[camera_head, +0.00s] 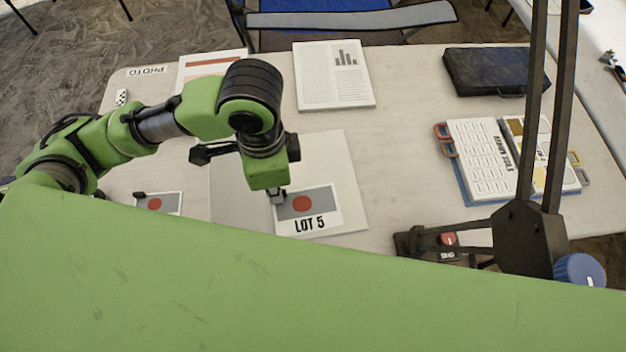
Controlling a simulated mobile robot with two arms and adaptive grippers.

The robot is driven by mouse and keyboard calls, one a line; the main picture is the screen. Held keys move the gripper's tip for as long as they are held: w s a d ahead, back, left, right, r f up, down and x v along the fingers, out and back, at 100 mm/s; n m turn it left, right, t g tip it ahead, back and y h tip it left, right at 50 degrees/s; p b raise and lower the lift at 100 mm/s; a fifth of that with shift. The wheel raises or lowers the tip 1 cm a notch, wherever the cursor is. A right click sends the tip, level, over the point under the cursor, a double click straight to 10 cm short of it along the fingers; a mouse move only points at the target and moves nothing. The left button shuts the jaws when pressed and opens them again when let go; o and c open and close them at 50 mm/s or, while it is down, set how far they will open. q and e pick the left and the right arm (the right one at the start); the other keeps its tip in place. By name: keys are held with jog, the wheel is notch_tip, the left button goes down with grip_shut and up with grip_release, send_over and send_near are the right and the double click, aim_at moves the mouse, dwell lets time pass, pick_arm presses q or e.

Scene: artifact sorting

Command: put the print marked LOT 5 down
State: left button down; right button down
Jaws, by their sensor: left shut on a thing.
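The print marked LOT 5 (322,222) is a white-bordered card with a grey picture and a red disc. It lies over the right page of an open pale folder (335,150). My left gripper (277,196) is shut on the print's upper left edge. I cannot tell whether the print touches the page or is held just above it. The folder's left page (228,195) is partly hidden by my left arm. A similar print (157,203) with a red disc lies to the left, its lower part cut off by my green body. I do not make out my right gripper.
A text sheet with a bar chart (333,75), a PHOTO label (146,71) and a black case (490,70) lie at the back. A blue binder (480,160) is at right. A dark stand with rods (525,225) rises at front right. Table between folder and binder is clear.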

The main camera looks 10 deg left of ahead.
pick_arm(q)
jog(key=shift+s+d+f+m, duration=0.15)
jog(key=shift+d+f+m, duration=0.1)
jog(key=shift+m, duration=0.15)
jog(key=shift+f, duration=0.1)
jog(key=w+a+f, duration=0.1)
jog(key=w+f, duration=0.3)
jog(key=w, duration=0.5)
send_over(291, 170)
jog(key=s, duration=0.1)
notch_tip(291, 170, down, 4)
jog(key=shift+s+d+f, duration=0.1)
jog(key=shift+f, duration=0.1)
jog(key=shift+w+f, duration=0.4)
jog(key=shift+f, duration=0.15)
jog(key=shift+w+f+p, duration=0.15)
jog(key=shift+f+p, duration=0.2)
jog(key=shift+f, duration=1.35)
jog(key=shift+f, duration=0.15)
jog(key=c, duration=2.2)
grip_release()
